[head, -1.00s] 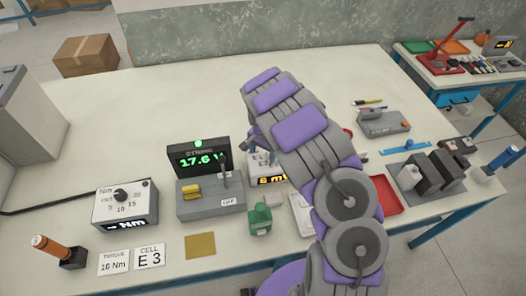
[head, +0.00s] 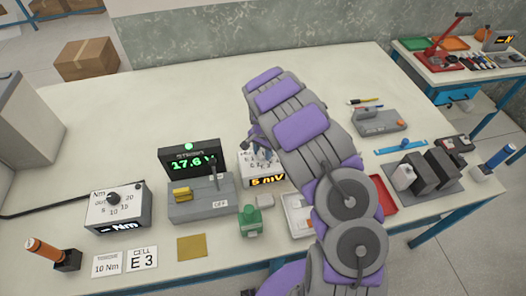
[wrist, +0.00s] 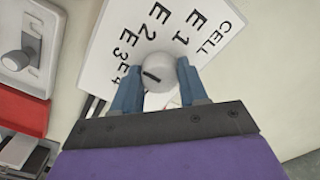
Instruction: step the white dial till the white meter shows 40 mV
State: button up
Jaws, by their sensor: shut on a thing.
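The white meter (head: 248,172) is a small white box near the middle of the table, partly behind my arm in the head view. Its display (head: 267,181) reads 5 mV in orange. In the wrist view the white dial (wrist: 158,92) is a round pale knob with a short dark mark, on a white panel (wrist: 112,45) printed CELL, E 1, E 2, E 3 and E 4. My gripper (wrist: 158,74) is shut on the dial, one blue finger on each side. I cannot tell which label the mark points to. In the head view my arm hides most of the dial.
A grey unit (head: 204,201) with a yellow lever and a 17.6 V display stands left of the meter. Cards (head: 143,257) lie front left, and dark blocks (head: 443,168) stand at right. The back left table (head: 150,110) is clear.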

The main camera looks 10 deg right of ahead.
jog(key=shift+w+d, duration=0.15)
jog(key=shift+d, duration=0.1)
jog(key=shift+a, duration=0.3)
jog(key=shift+d, duration=0.1)
jog(key=shift+n, duration=0.3)
jog(key=n+p, duration=0.3)
jog(key=n, duration=0.1)
jog(key=shift+s+f+n+p, duration=0.15)
jog(key=shift+n+p, duration=0.25)
jog(key=shift+n, duration=0.6)
jog(key=shift+s+n+p, duration=0.1)
jog(key=shift+n+p, duration=0.25)
jog(key=shift+n, duration=0.65)
